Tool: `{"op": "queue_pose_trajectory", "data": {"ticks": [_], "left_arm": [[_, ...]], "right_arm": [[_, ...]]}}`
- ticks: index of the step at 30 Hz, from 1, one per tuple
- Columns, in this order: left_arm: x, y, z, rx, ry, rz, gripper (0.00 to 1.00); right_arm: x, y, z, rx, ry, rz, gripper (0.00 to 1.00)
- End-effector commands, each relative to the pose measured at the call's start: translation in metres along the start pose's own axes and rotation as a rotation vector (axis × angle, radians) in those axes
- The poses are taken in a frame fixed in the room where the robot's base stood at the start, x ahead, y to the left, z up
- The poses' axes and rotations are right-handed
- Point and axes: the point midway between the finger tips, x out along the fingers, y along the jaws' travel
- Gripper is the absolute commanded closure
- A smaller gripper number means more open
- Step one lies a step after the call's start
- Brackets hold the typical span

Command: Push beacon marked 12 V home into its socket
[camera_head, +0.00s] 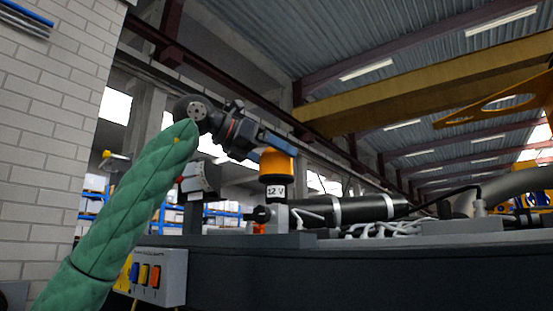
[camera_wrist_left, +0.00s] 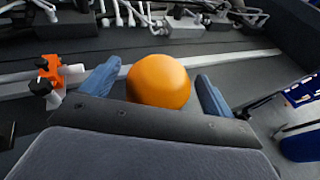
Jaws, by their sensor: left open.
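The beacon (camera_head: 277,167) has an orange dome and a white band reading "12 V". It stands roughly upright above a grey mount (camera_head: 281,216) on the chassis; I cannot tell how deep its base sits in the socket, which is hidden. My left gripper (camera_head: 270,149) comes in from the upper left, its blue fingers at the dome's top. In the left wrist view the orange dome (camera_wrist_left: 158,81) lies between the two spread fingers of the gripper (camera_wrist_left: 160,70), with a gap visible at each side. My right gripper is not in view.
The dark chassis (camera_head: 380,265) runs across the front. A black cylinder (camera_head: 362,208) and white hoses (camera_head: 385,229) lie right of the beacon. A grey switch box (camera_head: 160,275) hangs at left. An orange and black fitting (camera_wrist_left: 47,82) shows in the wrist view.

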Motion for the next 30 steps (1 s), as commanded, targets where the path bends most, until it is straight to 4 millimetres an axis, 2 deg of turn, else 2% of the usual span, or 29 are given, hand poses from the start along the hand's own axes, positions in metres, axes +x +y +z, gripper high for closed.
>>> {"op": "queue_pose_trajectory", "data": {"ticks": [6,13,18,30], "left_arm": [[-0.035,0.000,-0.002,0.000,-0.003,0.002,0.12],[-0.062,0.000,-0.001,0.000,-0.002,0.002,0.12],[-0.069,0.000,0.000,0.000,-0.002,0.000,0.12],[-0.069,0.000,0.000,0.000,-0.002,0.000,0.12]], "right_arm": [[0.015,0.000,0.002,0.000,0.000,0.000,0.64],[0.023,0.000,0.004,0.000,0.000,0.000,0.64],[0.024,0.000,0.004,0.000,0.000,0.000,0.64],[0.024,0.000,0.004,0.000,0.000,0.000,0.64]]}}
